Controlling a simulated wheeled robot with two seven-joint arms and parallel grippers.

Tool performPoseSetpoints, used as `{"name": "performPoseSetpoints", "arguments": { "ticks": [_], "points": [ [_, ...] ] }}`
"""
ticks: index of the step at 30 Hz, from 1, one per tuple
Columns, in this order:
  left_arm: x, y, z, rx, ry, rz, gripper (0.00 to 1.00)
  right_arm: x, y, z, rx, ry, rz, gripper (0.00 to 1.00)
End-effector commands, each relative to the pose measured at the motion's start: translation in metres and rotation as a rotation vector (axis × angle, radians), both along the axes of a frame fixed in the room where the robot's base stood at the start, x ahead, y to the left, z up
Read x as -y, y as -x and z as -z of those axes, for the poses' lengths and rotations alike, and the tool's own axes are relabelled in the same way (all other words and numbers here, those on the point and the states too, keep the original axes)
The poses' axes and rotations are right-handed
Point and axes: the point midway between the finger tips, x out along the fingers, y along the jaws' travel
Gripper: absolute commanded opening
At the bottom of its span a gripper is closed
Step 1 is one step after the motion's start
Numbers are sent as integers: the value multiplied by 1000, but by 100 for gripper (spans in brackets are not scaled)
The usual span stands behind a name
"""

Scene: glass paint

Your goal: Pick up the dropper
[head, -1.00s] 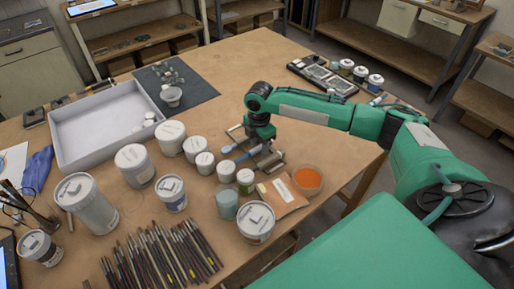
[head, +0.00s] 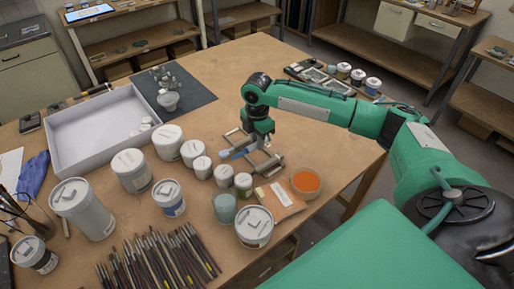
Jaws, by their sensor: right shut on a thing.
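A dropper (head: 240,153) with a blue bulb shows at the small metal rack (head: 268,167) in the middle of the table. Another blue end (head: 225,155) shows just left of it. My right gripper (head: 264,143) points down over the rack and is shut on the dropper. The fingers hide part of the dropper, and I cannot tell how far it is clear of the rack. My left gripper is not in view.
White jars (head: 201,167) stand close left of the rack. An orange bowl (head: 305,183), a packet (head: 279,198) and more jars stand in front of it. Many brushes (head: 160,258) lie near the front edge.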

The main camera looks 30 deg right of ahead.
Motion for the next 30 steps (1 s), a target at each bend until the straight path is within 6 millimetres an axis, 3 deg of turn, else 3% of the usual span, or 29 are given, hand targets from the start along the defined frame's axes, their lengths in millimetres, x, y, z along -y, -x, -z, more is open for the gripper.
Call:
{"name": "performPoseSetpoints", "arguments": {
  "ticks": [9,15,21,30],
  "points": [
    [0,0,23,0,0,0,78,-1,-2,-89,9,-2,-1,0],
    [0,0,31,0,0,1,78,-1,-1,-135,6,-1,0,0],
    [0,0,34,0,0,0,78,0,-1,-159,3,-1,0,0],
    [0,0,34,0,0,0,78,0,-1,-164,1,-1,1,0]
  ]
}}
